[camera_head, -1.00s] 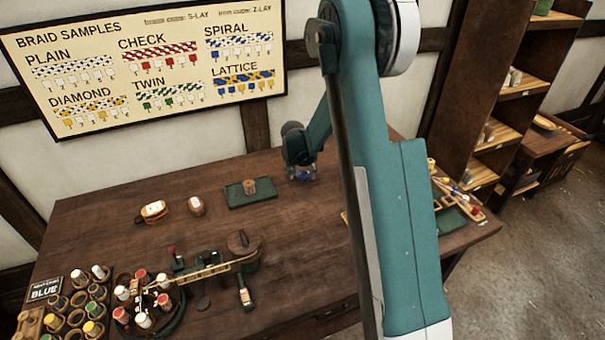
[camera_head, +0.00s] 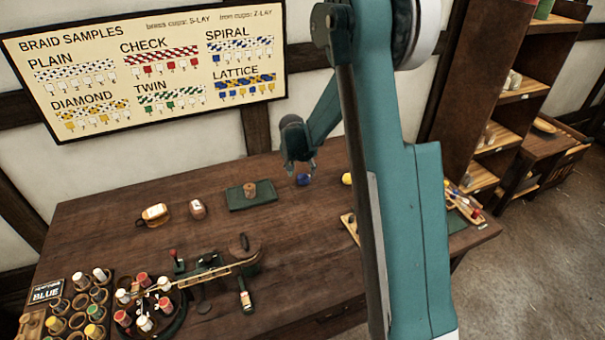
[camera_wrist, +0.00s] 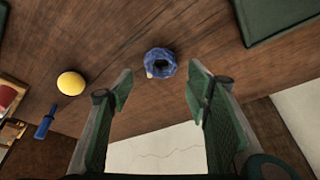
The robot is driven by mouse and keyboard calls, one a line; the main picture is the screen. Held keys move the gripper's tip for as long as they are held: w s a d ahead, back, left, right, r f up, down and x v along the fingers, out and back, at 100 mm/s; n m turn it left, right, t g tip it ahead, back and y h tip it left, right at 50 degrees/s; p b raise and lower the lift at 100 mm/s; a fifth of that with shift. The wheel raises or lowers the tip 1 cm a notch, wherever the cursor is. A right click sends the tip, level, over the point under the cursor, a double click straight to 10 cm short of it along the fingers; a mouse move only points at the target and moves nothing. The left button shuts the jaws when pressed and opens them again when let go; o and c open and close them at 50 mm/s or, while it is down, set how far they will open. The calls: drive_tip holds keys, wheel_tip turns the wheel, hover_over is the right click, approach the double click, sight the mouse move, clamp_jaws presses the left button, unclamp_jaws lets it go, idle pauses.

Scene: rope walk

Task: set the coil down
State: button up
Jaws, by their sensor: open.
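The coil (camera_head: 304,179) is a small blue ring resting on the wooden table, right of the green mat. In the wrist view the blue coil (camera_wrist: 160,63) lies on the table just beyond the fingertips, between their lines, with its dark hole showing. My gripper (camera_head: 301,168) is above it in the head view. In the wrist view my gripper (camera_wrist: 158,88) has its two green-padded fingers wide apart with nothing between them. The coil appears apart from both fingers.
A yellow ball-like thing (camera_wrist: 71,83) lies near the coil. The green mat (camera_head: 237,197) bears a small brown spool. A braiding device (camera_head: 215,272) and a rack of bobbins (camera_head: 75,312) stand at the front left. Table between mat and coil is bare.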

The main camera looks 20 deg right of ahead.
drive_tip(key=v, duration=0.7)
drive_tip(key=shift+p, duration=0.3)
idle(0.4)
drive_tip(key=s+a+r+n+t+y, duration=0.15)
drive_tip(key=s+a+r, duration=0.25)
drive_tip(key=s+r, duration=0.55)
drive_tip(key=s+a+r+n, duration=0.3)
drive_tip(key=s+a+r, duration=0.1)
drive_tip(key=s+r, duration=0.6)
drive_tip(key=s+a+n+t, duration=0.1)
drive_tip(key=s+a, duration=0.1)
drive_tip(key=s, duration=1)
drive_tip(key=s+a+n+t+y, duration=0.1)
drive_tip(key=s+a+n, duration=0.1)
drive_tip(key=s, duration=1)
drive_tip(key=shift+s+a, duration=0.4)
drive_tip(key=shift+a, duration=0.35)
